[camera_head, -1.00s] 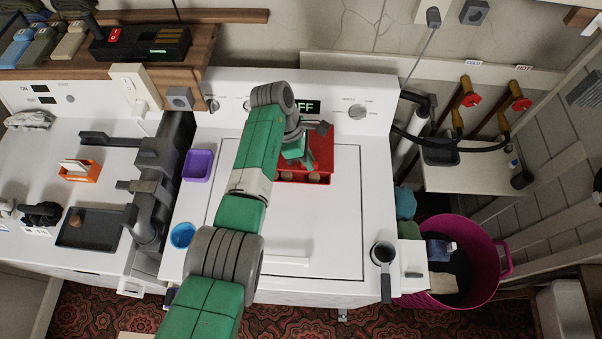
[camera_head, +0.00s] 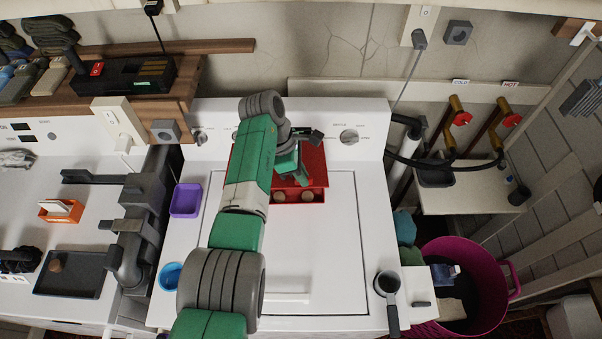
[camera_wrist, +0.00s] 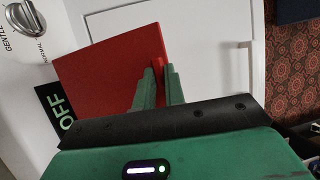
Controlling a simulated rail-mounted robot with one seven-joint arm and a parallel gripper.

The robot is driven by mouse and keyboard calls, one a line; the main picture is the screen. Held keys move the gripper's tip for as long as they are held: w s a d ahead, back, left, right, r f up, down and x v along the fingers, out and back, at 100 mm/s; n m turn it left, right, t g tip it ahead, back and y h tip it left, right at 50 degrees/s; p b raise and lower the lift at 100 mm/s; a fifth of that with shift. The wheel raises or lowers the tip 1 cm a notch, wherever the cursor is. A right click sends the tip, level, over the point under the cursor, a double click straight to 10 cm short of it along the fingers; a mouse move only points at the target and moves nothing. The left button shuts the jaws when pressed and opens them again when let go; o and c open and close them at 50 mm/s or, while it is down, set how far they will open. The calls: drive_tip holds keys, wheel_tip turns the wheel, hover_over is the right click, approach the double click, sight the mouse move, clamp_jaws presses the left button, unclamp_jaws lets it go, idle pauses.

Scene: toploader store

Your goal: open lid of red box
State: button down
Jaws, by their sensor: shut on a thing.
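The red box (camera_head: 291,197) sits at the back of the white washer top. Its front is open, with round brownish items showing inside. Its red lid (camera_head: 314,165) is tilted up at the back of the box, partly hidden by my arm. My gripper (camera_head: 290,180) is at the lid. In the wrist view, the lid (camera_wrist: 105,75) is a flat red panel, and my gripper (camera_wrist: 160,68) is shut on a small red part at its edge. The hinge side is not clearly visible.
A purple tray (camera_head: 186,200) and a blue cup (camera_head: 171,276) stand left of the washer lid (camera_head: 340,250). A grey-handled cup (camera_head: 387,284) stands at the front right. A magenta basket (camera_head: 480,290) is on the floor at right. The control panel (camera_head: 370,120) rises behind the box.

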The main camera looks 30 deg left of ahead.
idle(0.6)
drive_tip(key=c, duration=1.5)
unclamp_jaws()
drive_tip(key=shift+r, duration=0.15)
drive_tip(key=v, duration=0.7)
drive_tip(key=shift+a+r, duration=0.2)
drive_tip(key=shift+r, duration=0.1)
